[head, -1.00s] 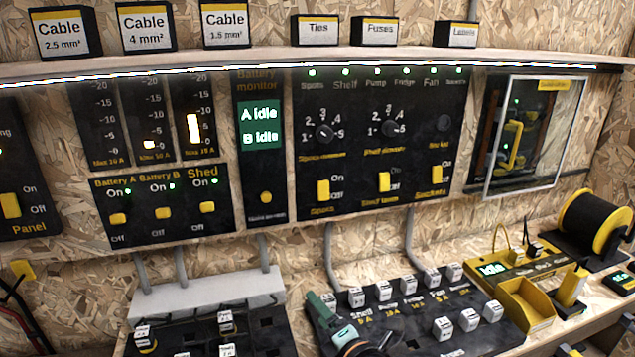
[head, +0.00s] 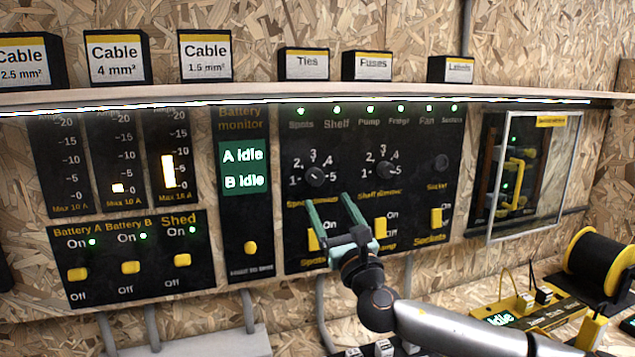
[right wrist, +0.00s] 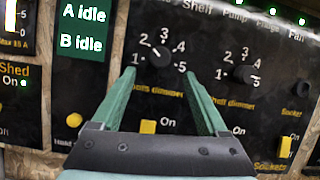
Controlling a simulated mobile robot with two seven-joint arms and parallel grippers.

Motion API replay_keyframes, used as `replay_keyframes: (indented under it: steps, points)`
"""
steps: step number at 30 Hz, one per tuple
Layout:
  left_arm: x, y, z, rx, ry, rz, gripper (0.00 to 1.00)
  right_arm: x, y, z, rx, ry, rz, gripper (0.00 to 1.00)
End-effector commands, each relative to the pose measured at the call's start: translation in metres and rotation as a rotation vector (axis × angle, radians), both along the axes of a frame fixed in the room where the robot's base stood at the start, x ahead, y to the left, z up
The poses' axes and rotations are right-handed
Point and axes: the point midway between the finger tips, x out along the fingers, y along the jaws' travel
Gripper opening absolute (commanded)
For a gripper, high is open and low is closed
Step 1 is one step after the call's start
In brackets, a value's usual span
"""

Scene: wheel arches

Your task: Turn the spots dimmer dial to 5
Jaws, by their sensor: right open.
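The spots dimmer dial (head: 316,175) is a small black round knob on the black panel, with the numbers 1 to 5 arched over it. In the right wrist view the dial (right wrist: 160,56) shows a light pointer mark that seems to point up and left, near 2. My right gripper (head: 328,199) has green fingers, open and empty, just below the dial in the head view. In the right wrist view the fingertips (right wrist: 159,71) stand to either side of and below the dial, apparently not touching it. My left gripper is not in view.
The similar shelf dimmer dial (head: 389,169) is to the right. Yellow switches (head: 380,228) sit below the dials, one partly behind my gripper. A shelf (head: 250,96) with labelled boxes runs above. A clear-fronted box (head: 530,175) is at the right.

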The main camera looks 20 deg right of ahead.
Motion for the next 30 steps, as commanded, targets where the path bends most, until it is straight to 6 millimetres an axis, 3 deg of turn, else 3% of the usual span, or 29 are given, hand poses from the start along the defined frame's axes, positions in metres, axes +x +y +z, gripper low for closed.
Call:
replay_keyframes:
  steps: [6,13,28,30]
  points:
    - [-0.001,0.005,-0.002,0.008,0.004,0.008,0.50,0.035,0.002,0.015,0.002,0.000,0.000,0.77]
    - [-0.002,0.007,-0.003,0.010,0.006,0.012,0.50,0.061,0.003,0.025,0.003,0.000,0.001,0.77]
    - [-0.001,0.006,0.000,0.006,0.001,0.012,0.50,0.072,0.004,0.030,0.003,0.001,0.002,0.77]
    - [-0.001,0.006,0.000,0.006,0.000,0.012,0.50,0.072,0.004,0.030,0.003,0.001,0.002,0.71]
